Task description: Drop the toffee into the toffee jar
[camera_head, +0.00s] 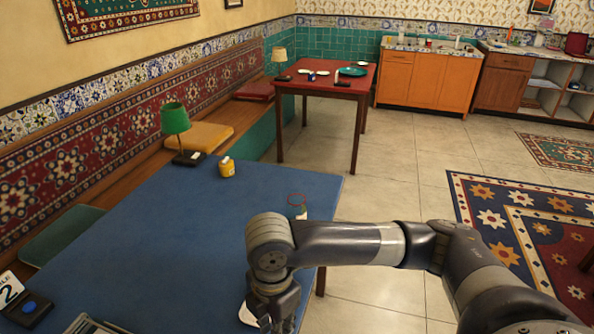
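My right arm comes in from the right over the blue table (170,235). Its gripper (279,315) points down at the table's near side, cut by the bottom edge; its fingers are not clear enough to tell open or shut. A small yellow pot (227,168) stands at the far end. I cannot make out a toffee; one could be hidden by the gripper. My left gripper is not in view.
A white item (248,315) lies beside the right gripper, partly hidden. A green lamp (176,125) stands at the far left corner. A number card (10,289) and a black box with a blue button (28,309) are at near left. The table's middle is clear.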

